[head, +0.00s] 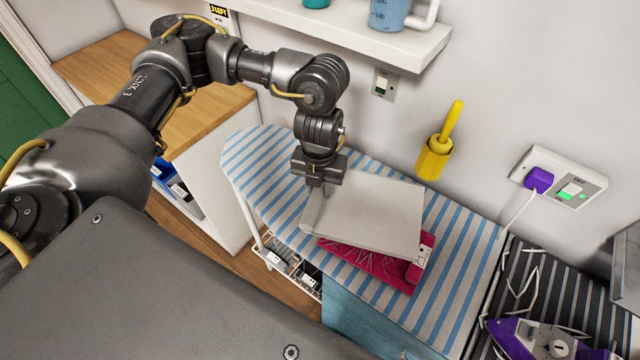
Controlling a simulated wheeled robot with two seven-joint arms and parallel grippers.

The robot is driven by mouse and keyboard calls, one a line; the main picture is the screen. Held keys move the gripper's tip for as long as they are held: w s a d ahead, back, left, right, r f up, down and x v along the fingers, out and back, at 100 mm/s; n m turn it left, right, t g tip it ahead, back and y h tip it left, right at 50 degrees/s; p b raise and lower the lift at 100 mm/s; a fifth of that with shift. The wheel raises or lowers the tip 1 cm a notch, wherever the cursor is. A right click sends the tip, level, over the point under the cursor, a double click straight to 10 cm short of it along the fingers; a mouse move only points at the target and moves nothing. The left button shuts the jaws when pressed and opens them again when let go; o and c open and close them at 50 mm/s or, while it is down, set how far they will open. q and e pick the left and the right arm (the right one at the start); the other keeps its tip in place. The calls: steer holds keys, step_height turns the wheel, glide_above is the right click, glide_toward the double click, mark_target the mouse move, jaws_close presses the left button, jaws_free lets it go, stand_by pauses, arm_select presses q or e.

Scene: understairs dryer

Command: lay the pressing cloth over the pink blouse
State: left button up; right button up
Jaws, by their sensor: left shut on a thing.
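The pressing cloth (366,215) is a pale grey-white sheet above the striped ironing board (258,165). My left gripper (318,190) is shut on the cloth at its left edge. The pink blouse (365,262) lies on the board under and in front of the cloth. Its near part and right end show; the rest is hidden beneath the cloth. I cannot tell whether the cloth touches the blouse. My right gripper is not in view.
A purple iron (535,340) stands on a dark striped surface at lower right. A purple plug (538,180) sits in the wall socket. A yellow holder (436,155) hangs on the wall behind the board. A white shelf (350,35) is above. The board's left end is clear.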

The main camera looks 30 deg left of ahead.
arm_select(q)
steer(key=m, duration=0.3)
steer(key=shift+w, duration=0.2)
steer(key=shift+r, duration=0.1)
step_height(320, 180, down, 7)
steer(key=b, duration=0.4)
steer(key=shift+r+b, duration=0.1)
steer(key=shift+b, duration=0.3)
steer(key=o, duration=1)
steer(key=shift+o, duration=0.2)
steer(key=shift+r, duration=0.1)
step_height(320, 180, up, 11)
steer(key=shift+f, duration=0.15)
